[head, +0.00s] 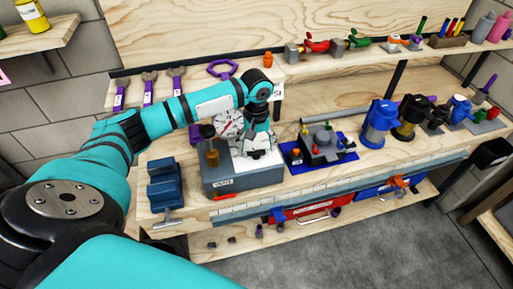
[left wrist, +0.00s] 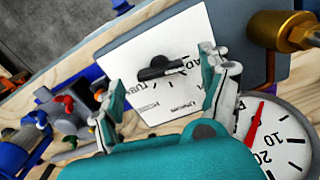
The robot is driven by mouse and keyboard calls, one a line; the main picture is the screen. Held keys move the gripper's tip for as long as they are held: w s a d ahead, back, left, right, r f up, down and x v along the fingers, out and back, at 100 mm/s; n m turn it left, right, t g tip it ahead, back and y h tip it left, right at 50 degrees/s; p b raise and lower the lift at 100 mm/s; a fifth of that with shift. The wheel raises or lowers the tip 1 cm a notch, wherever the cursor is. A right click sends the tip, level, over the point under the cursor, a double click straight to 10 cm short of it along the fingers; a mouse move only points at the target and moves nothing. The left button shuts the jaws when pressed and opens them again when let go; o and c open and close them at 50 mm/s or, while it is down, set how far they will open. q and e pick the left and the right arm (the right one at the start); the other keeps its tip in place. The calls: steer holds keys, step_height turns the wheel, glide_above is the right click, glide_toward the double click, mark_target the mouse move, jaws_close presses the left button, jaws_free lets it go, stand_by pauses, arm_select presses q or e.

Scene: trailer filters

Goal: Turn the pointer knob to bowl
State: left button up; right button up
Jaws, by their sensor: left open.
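The dark pointer knob (left wrist: 160,68) sits on a white label plate (left wrist: 138,45) with printed words around it, only partly readable; one looks like TUBE. The knob's bar lies roughly crosswise in the left wrist view, with its narrow end to the right. The plate is on top of a grey box (head: 243,178) on the bench. My left gripper (head: 258,148) is over the plate, and largely hides the knob in the head view. In the left wrist view its fingers (left wrist: 158,80) are open, one to each side of the knob, apparently not touching it. My right gripper is out of view.
A round gauge with a red needle (left wrist: 270,140) and a brass fitting (left wrist: 288,35) stand close beside the plate. A blue vise-like block (head: 165,185) is left of the box. A blue mat with a grey fixture (head: 322,148) is to the right.

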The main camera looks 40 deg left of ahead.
arm_select(q)
steer(key=shift+f, duration=0.95)
steer(key=shift+c, duration=0.4)
steer(key=c, duration=1.1)
